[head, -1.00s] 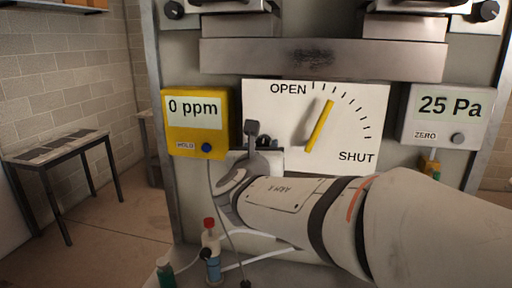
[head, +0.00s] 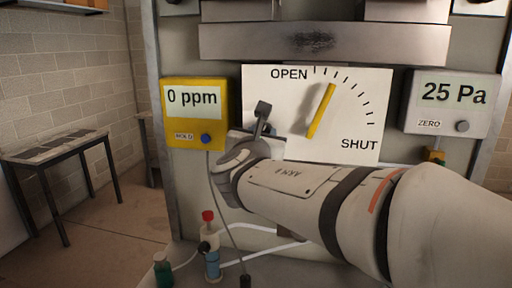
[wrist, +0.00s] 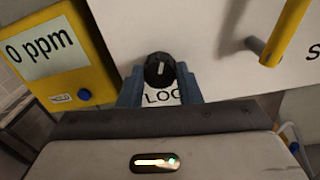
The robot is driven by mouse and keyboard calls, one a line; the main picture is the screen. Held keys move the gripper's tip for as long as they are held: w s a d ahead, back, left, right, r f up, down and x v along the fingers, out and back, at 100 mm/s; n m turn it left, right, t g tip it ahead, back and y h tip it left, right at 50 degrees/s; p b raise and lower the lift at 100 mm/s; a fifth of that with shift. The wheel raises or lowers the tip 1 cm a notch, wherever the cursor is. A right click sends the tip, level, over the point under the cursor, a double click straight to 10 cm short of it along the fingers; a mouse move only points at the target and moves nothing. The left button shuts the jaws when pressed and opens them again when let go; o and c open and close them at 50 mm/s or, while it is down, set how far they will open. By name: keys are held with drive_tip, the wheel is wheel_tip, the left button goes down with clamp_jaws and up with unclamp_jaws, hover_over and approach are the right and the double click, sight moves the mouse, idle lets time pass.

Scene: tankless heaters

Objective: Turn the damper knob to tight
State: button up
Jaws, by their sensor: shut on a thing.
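A black round knob (wrist: 159,70) with a pale pointer line shows in the wrist view, above a partly covered label (wrist: 162,97) reading "LOC". The pointer line stands nearly upright in that view. My gripper (wrist: 159,84) has its blue fingers on both sides of the knob and is shut on it. In the head view my arm and gripper hide the knob. The yellow damper lever (head: 321,111) lies on a white dial plate (head: 360,135) marked OPEN and SHUT. It points to the upper right, nearer OPEN; its lower end shows in the wrist view (wrist: 283,35).
A yellow meter (head: 195,115) reading 0 ppm hangs left of the dial. A grey gauge (head: 452,103) reading 25 Pa hangs right of it. Small bottles (head: 211,262) and tubes stand below. A table (head: 60,150) is at the left wall, with open floor before it.

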drive_tip(key=m+b, duration=1.7)
drive_tip(key=b, duration=0.5)
drive_tip(key=shift+f+h, duration=0.15)
drive_tip(key=shift+h, duration=0.25)
drive_tip(key=o, duration=1)
drive_tip(key=v, duration=0.7)
drive_tip(key=shift+s+a, duration=0.25)
drive_tip(key=shift+s, duration=0.1)
